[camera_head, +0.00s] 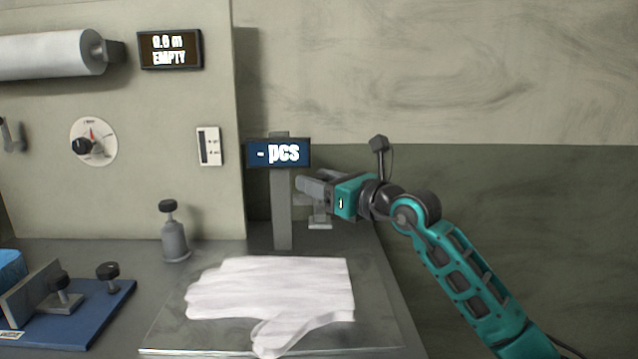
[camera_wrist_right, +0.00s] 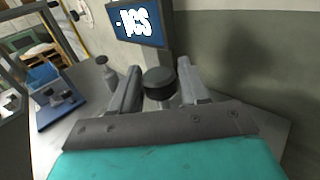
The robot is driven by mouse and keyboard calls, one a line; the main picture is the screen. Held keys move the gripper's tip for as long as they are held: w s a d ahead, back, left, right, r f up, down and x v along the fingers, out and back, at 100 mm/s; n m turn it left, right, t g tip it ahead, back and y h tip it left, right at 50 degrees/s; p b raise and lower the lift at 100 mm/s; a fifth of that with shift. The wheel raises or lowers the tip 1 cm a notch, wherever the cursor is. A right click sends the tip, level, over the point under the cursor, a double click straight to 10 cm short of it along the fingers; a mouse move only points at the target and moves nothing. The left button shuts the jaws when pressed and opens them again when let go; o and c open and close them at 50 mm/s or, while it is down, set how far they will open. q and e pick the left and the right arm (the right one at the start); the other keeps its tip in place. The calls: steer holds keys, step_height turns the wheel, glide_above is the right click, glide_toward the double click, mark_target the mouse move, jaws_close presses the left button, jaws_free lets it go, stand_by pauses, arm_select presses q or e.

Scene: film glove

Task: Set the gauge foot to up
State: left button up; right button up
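The gauge is a grey post (camera_head: 283,210) with a blue display (camera_head: 278,153) reading "- pcs"; the display also shows in the right wrist view (camera_wrist_right: 136,22). Its foot seems to be the small grey piece (camera_head: 319,223) right of the post, partly hidden by my gripper; its exact height is unclear. My right gripper (camera_head: 302,187) is beside the post, pointing left. In the right wrist view its fingers (camera_wrist_right: 160,95) are apart, with a dark round knob (camera_wrist_right: 158,80) between or just beyond them. Contact is unclear. My left gripper is out of view.
A white glove (camera_head: 270,292) lies flat on a grey plate (camera_head: 375,325) below the gauge. A grey bottle-shaped piece with a black knob (camera_head: 174,240) stands left. A blue fixture (camera_head: 95,315) is at the lower left. A panel with a dial (camera_head: 97,150) rises behind.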

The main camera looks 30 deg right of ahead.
steer(key=shift+o, duration=1.2)
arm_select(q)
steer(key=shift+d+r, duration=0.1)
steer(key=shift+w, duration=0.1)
arm_select(e)
steer(key=shift+s+f, duration=0.1)
steer(key=shift+s, duration=0.25)
arm_select(q)
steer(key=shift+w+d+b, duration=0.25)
steer(key=shift+b, duration=0.5)
arm_select(e)
steer(key=v, duration=1.2)
steer(key=shift+d, duration=0.15)
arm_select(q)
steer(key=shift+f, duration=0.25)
